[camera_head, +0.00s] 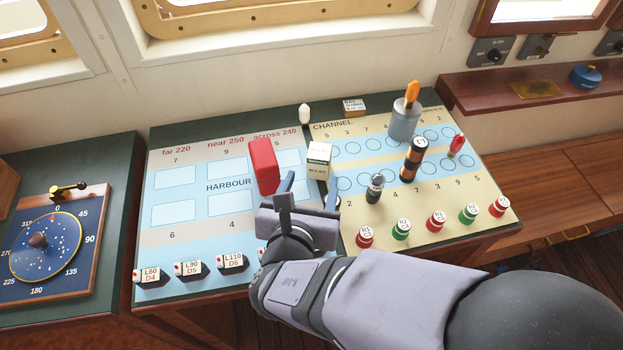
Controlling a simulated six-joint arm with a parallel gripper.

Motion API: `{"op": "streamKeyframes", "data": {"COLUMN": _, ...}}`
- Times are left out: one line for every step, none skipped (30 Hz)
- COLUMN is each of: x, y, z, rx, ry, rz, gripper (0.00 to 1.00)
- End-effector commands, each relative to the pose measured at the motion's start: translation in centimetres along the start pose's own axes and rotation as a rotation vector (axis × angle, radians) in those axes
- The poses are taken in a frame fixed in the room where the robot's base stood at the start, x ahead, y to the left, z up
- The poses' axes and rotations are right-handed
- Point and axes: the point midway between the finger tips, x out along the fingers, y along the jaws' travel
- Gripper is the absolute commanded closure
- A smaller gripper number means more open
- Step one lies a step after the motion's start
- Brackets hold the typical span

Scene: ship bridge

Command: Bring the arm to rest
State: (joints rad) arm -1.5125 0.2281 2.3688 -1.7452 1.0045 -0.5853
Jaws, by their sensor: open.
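My gripper (309,187) is over the middle of the chart table (160,135), near the seam between the harbour chart (207,208) and the channel chart (395,222). Its two fingers point away from the camera and stand apart, with nothing seen between them. A red block (264,166) is just beyond the left finger, and a small white-topped box (318,158) is just beyond the right finger. I cannot tell whether the fingers touch either one. My arm comes in from the lower right and hides part of the table's front edge.
Several labelled ship blocks (190,270) line the front left. Several red and green buoys (401,229) line the front right. A black-and-orange post (412,160), a dark small post (375,188) and a grey cup (405,120) with an orange-handled tool stand on the channel chart. A compass board (85,275) lies left.

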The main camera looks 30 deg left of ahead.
Motion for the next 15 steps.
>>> {"op": "streamKeyframes", "data": {"x": 0.0, "y": 0.0, "z": 0.0, "rx": 0.0, "ry": 0.0, "rz": 0.0, "gripper": 0.43}}
{"op": "streamKeyframes", "data": {"x": 0.0, "y": 0.0, "z": 0.0, "rx": 0.0, "ry": 0.0, "rz": 0.0, "gripper": 0.43}}
{"op": "streamKeyframes", "data": {"x": 0.0, "y": 0.0, "z": 0.0, "rx": 0.0, "ry": 0.0, "rz": 0.0, "gripper": 0.43}}
{"op": "streamKeyframes", "data": {"x": 0.0, "y": 0.0, "z": 0.0, "rx": 0.0, "ry": 0.0, "rz": 0.0, "gripper": 0.43}}
{"op": "streamKeyframes", "data": {"x": 0.0, "y": 0.0, "z": 0.0, "rx": 0.0, "ry": 0.0, "rz": 0.0, "gripper": 0.43}}
{"op": "streamKeyframes", "data": {"x": 0.0, "y": 0.0, "z": 0.0, "rx": 0.0, "ry": 0.0, "rz": 0.0, "gripper": 0.43}}
{"op": "streamKeyframes", "data": {"x": 0.0, "y": 0.0, "z": 0.0, "rx": 0.0, "ry": 0.0, "rz": 0.0, "gripper": 0.43}}
{"op": "streamKeyframes", "data": {"x": 0.0, "y": 0.0, "z": 0.0, "rx": 0.0, "ry": 0.0, "rz": 0.0, "gripper": 0.43}}
{"op": "streamKeyframes", "data": {"x": 0.0, "y": 0.0, "z": 0.0, "rx": 0.0, "ry": 0.0, "rz": 0.0, "gripper": 0.43}}
{"op": "streamKeyframes", "data": {"x": 0.0, "y": 0.0, "z": 0.0, "rx": 0.0, "ry": 0.0, "rz": 0.0, "gripper": 0.43}}
{"op": "streamKeyframes", "data": {"x": 0.0, "y": 0.0, "z": 0.1, "rx": 0.004, "ry": 0.0, "rz": 0.001, "gripper": 0.43}}
{"op": "streamKeyframes", "data": {"x": 0.1, "y": 0.1, "z": 0.4, "rx": 0.013, "ry": 0.001, "rz": 0.004, "gripper": 0.43}}
{"op": "streamKeyframes", "data": {"x": 0.1, "y": 0.1, "z": 0.7, "rx": 0.025, "ry": 0.002, "rz": 0.007, "gripper": 0.43}}
{"op": "streamKeyframes", "data": {"x": 0.2, "y": 0.2, "z": 1.2, "rx": 0.041, "ry": 0.004, "rz": 0.011, "gripper": 0.43}}
{"op": "streamKeyframes", "data": {"x": 0.3, "y": 0.4, "z": 1.9, "rx": 0.069, "ry": 0.009, "rz": 0.021, "gripper": 0.43}}
